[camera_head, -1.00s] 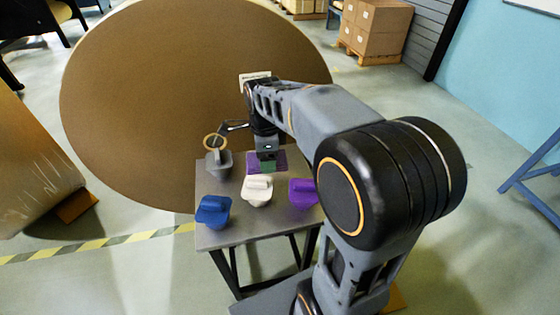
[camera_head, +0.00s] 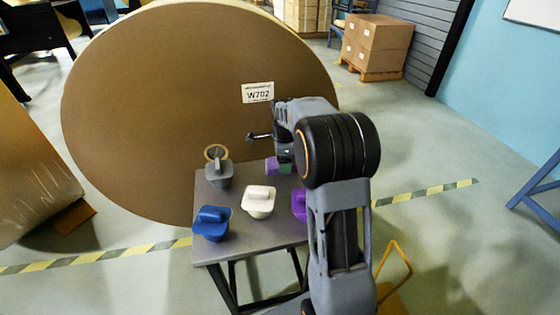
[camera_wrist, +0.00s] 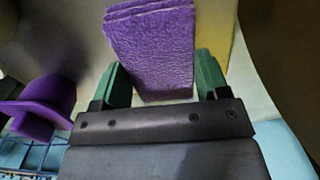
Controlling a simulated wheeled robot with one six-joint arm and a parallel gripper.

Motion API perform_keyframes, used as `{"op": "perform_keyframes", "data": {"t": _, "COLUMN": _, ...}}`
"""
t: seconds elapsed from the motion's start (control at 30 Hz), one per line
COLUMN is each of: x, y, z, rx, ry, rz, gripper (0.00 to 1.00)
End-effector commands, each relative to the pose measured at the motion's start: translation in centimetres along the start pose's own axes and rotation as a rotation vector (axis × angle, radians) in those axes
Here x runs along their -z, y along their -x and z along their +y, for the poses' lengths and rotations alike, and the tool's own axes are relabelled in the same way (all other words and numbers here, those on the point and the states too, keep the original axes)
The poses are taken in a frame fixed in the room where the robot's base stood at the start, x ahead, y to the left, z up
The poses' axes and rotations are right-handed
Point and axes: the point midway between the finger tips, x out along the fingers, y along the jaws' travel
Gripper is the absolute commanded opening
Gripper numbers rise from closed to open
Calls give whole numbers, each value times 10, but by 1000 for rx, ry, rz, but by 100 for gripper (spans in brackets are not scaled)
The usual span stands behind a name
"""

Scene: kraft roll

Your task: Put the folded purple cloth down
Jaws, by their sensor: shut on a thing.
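The folded purple cloth (camera_head: 271,167) shows in the head view at the end of my arm, over the back right part of the small grey table. In the wrist view the cloth (camera_wrist: 152,50) is a thick, layered block between the two green fingers. My gripper (camera_head: 283,163) is shut on it; its fingers also show in the wrist view (camera_wrist: 162,78). The cloth appears held above the tabletop (camera_head: 228,194), though the exact gap is hard to judge. My arm hides the table's right side.
On the table stand a grey piece (camera_head: 219,175) with a ring behind it, a blue piece (camera_head: 211,224), a white piece (camera_head: 259,202) and a purple piece (camera_head: 299,205), partly hidden by my arm. A huge brown kraft roll (camera_head: 160,110) labelled W702 stands close behind.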

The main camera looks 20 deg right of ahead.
Motion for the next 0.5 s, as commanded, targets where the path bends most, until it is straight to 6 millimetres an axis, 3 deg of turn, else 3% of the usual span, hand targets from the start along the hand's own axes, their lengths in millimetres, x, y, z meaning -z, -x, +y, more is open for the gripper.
{"op": "perform_keyframes", "data": {"t": 0.2, "x": 2, "y": -22, "z": -3, "rx": -2, "ry": 1, "rz": 0, "gripper": 49}}
{"op": "perform_keyframes", "data": {"t": 0.5, "x": 2, "y": -29, "z": -4, "rx": -3, "ry": 1, "rz": 0, "gripper": 49}}
